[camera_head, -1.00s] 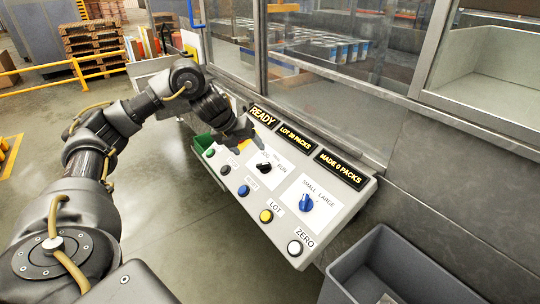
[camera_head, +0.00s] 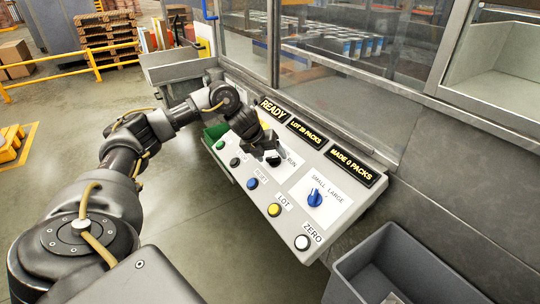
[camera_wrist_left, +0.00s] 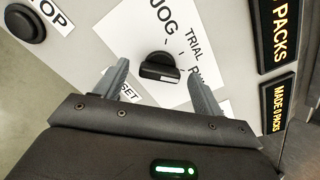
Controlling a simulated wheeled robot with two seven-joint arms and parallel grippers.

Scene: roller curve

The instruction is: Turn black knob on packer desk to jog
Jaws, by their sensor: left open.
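The packer desk (camera_head: 330,228) is a sloped light-grey panel with buttons, knobs and display strips. In the left wrist view the black knob (camera_wrist_left: 159,68) sits on a white label with JOG, TRIAL and a partly hidden word starting with R. A light line marks the knob's face. My left gripper (camera_wrist_left: 160,80) is open, with one finger on each side of the knob; I cannot tell whether they touch it. In the head view my left gripper (camera_head: 270,152) is over the black knob (camera_head: 273,160), hiding part of it and its label. My right gripper is not in view.
A blue knob (camera_head: 315,197) marked SMALL LARGE is to the right on the desk. A row of buttons, including a yellow one (camera_head: 274,210) and a white one (camera_head: 302,242), runs along the lower edge. A grey bin (camera_head: 348,280) stands at the lower right.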

